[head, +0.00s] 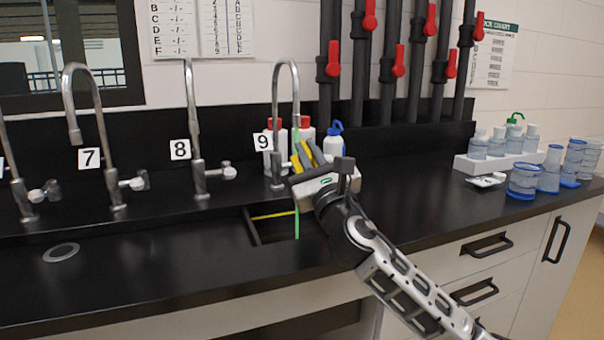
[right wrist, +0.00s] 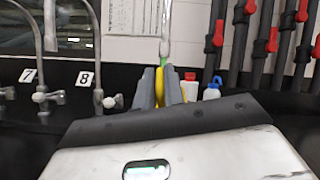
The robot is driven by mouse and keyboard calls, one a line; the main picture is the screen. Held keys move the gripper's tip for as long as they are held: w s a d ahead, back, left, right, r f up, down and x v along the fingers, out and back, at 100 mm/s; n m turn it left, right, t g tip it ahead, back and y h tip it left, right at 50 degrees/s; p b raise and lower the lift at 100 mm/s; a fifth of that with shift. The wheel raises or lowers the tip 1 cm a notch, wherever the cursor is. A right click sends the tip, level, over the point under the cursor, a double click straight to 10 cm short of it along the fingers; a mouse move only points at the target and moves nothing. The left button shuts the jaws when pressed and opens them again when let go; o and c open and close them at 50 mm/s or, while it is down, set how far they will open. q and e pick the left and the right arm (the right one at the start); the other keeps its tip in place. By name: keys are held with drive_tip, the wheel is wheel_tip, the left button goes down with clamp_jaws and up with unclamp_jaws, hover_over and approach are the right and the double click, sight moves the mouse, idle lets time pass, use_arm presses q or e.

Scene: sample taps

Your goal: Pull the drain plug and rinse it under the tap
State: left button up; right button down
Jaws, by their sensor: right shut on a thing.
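My right gripper (head: 307,157) is up at tap 9 (head: 276,110), its grey fingers just below the spout. In the right wrist view its fingers (right wrist: 160,92) are closed around a narrow yellow thing (right wrist: 159,84), mostly hidden between them. I cannot tell its full shape or whether it is the drain plug. A thin green line runs from the spout behind the gripper and shows again below it (head: 297,222), down to the sink (head: 262,237). I cannot tell if it is a stream or a tube. My left gripper is not in view.
Tap 8 (head: 190,120) and tap 7 (head: 98,140) stand to the left. White bottles with red caps (head: 305,130) and a blue-capped one (head: 334,144) stand behind the gripper. Labelled containers (head: 524,178) stand at the right. A grey ring (head: 62,252) lies at the left.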

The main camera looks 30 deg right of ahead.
drive_tip(key=s+a+p, duration=0.1)
drive_tip(key=s+a, duration=0.1)
drive_tip(key=s, duration=0.3)
drive_tip(key=shift+s+a, duration=0.3)
drive_tip(key=shift+r, duration=0.1)
idle(1.1)
drive_tip(key=s+a+r+p, duration=0.2)
drive_tip(key=s+r+p, duration=0.2)
drive_tip(key=p, duration=0.1)
drive_tip(key=shift+s, duration=0.3)
idle(0.4)
